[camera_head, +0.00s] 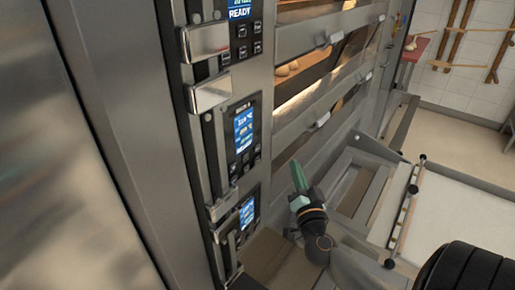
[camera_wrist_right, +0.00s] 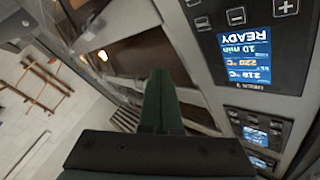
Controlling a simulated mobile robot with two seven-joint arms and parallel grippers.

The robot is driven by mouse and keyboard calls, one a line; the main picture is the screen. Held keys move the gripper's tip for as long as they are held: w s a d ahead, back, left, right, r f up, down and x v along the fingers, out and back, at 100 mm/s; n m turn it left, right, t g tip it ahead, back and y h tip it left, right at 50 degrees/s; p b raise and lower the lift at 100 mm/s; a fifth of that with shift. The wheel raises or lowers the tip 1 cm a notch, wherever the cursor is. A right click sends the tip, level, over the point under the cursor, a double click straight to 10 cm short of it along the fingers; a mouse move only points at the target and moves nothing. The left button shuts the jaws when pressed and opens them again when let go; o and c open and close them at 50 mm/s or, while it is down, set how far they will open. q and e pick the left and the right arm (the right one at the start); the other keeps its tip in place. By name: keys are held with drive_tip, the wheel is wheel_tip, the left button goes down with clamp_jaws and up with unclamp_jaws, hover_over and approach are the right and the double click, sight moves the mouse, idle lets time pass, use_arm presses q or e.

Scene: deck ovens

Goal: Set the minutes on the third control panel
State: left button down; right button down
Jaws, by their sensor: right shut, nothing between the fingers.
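Several control panels run down the oven front in the head view. The top panel (camera_head: 240,12) reads READY, the second panel (camera_head: 243,130) has a lit blue screen, and the third panel (camera_head: 247,212) is lowest and partly cut by handles. My right gripper (camera_head: 297,176) has green fingers, is shut and empty, and stands to the right of the third panel, apart from it. In the right wrist view its fingers (camera_wrist_right: 160,88) point away beside a large upside-down panel (camera_wrist_right: 245,48) reading READY, 10 min, 220 °C and 219 °C. My left gripper is not in view.
Metal handles (camera_head: 209,95) stick out left of the panels. Oven doors with lit windows (camera_head: 312,80) lie to the right, with bread inside. A pale-topped table or loader (camera_head: 450,215) with a rail stands at right. Open floor (camera_head: 455,125) lies behind it.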

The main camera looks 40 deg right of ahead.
sight(257, 148)
drive_tip(key=w+a+b, duration=0.1)
drive_tip(key=w+a, duration=0.1)
drive_tip(key=w, duration=0.6)
drive_tip(key=shift+w+a+b, duration=0.25)
drive_tip(key=shift+b, duration=0.05)
idle(1.9)
drive_tip(key=shift+w+a+p, duration=0.15)
drive_tip(key=shift+w+p, duration=0.25)
drive_tip(key=shift+p, duration=0.05)
